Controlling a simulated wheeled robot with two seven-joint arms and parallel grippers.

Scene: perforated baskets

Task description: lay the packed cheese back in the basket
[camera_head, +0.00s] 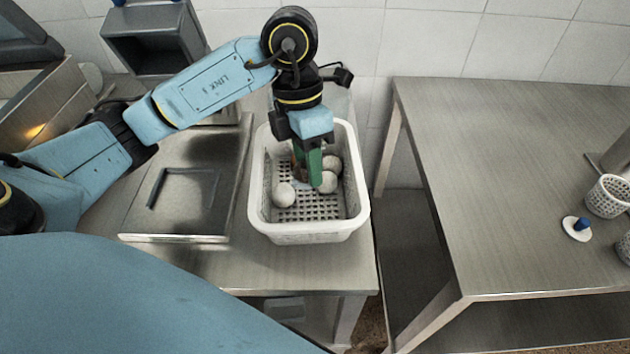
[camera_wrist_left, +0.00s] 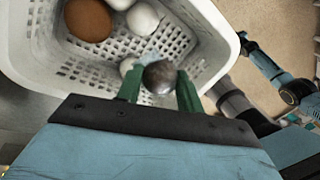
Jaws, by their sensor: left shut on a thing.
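The white perforated basket (camera_head: 262,200) stands on the metal table at the middle of the head view. My left gripper (camera_head: 309,178) points down inside it, its green fingers low among the contents. In the left wrist view the fingers are closed on a round, grey-brown thing (camera_wrist_left: 160,78), apparently the packed cheese. It is over the basket's (camera_wrist_left: 205,25) perforated floor. In the head view the fingers largely hide it. Whether it touches the floor I cannot tell. My right gripper is not in view.
Several pale round things, one at the front left (camera_head: 284,195), lie in the basket, with a brown round one (camera_wrist_left: 88,20). A metal tray-like plate (camera_head: 200,222) is left of the basket. A second table (camera_head: 500,200) at right holds small baskets (camera_head: 607,197); its near part is clear.

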